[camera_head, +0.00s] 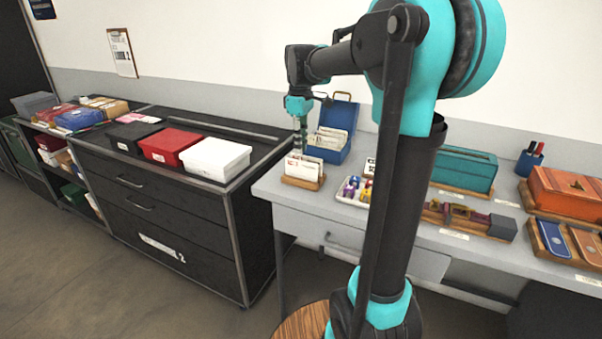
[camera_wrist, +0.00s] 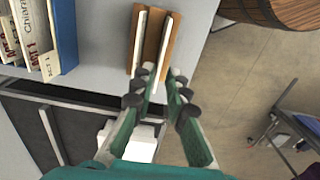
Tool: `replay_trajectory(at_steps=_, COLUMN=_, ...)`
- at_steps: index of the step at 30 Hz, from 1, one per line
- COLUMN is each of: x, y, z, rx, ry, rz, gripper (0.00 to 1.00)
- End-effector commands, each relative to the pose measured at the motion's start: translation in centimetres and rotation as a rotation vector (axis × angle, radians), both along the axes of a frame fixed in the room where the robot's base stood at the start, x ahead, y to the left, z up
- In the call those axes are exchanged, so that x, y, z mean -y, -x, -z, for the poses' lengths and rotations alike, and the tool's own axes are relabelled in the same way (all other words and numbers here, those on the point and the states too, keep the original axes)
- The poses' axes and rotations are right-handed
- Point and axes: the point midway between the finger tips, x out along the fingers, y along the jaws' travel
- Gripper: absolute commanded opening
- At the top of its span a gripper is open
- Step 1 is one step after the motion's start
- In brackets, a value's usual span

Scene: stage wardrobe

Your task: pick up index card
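White index cards (camera_head: 302,168) stand upright in a small wooden holder (camera_head: 304,183) at the left end of the grey table. In the wrist view, the wooden holder (camera_wrist: 152,36) is seen from above, with thin white card edges (camera_wrist: 164,45) running along it. My gripper (camera_head: 300,150) points down just above the cards in the head view. In the wrist view, my gripper (camera_wrist: 164,76) is open, its dark fingertips at the near end of the holder. One card edge lines up with the gap between them. I cannot tell whether the fingers touch it.
An open blue box (camera_head: 331,143) with cards stands behind the holder. A white tray (camera_head: 352,194) of small coloured items is close on the right. A black cabinet to the left carries a white box (camera_head: 215,158) and a red box (camera_head: 170,145).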

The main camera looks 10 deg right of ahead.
Motion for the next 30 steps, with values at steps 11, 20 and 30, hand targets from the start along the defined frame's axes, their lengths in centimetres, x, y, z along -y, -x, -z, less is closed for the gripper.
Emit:
replay_trajectory(at_steps=11, x=0.0, y=0.0, z=3.5, rx=0.0, ry=0.0, rz=0.001, gripper=0.14)
replay_trajectory(at_steps=20, x=0.2, y=0.2, z=7.5, rx=0.0, ry=0.0, rz=0.001, gripper=0.14)
replay_trajectory(at_steps=30, x=0.2, y=0.3, z=8.1, rx=0.0, ry=0.0, rz=0.001, gripper=0.13)
